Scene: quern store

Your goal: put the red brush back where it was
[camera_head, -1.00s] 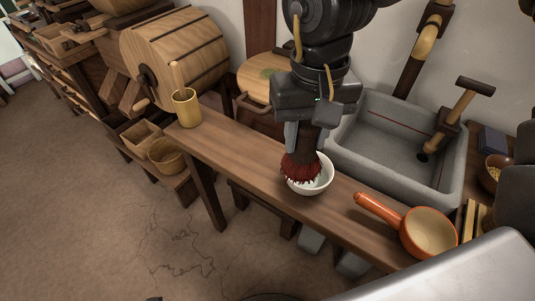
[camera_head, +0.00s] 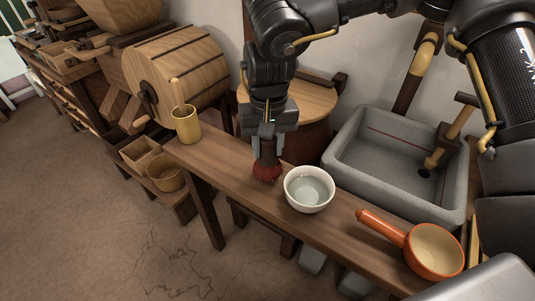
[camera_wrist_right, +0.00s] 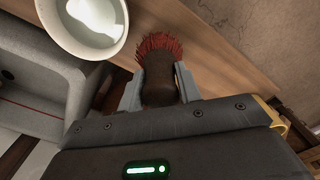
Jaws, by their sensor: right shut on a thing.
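The red brush (camera_head: 266,171) has dark red bristles and a dark handle. My right gripper (camera_head: 267,143) is shut on its handle, with the bristles pointing down at the wooden bench, left of the white bowl (camera_head: 308,189). I cannot tell whether the bristles touch the bench top. In the right wrist view the brush (camera_wrist_right: 159,62) sits between the two grey fingers of my right gripper (camera_wrist_right: 159,88), beside the white bowl (camera_wrist_right: 88,22), which holds clear liquid. My left gripper is not in view.
A grey stone sink (camera_head: 395,165) stands behind. Bench top between cup and brush is clear.

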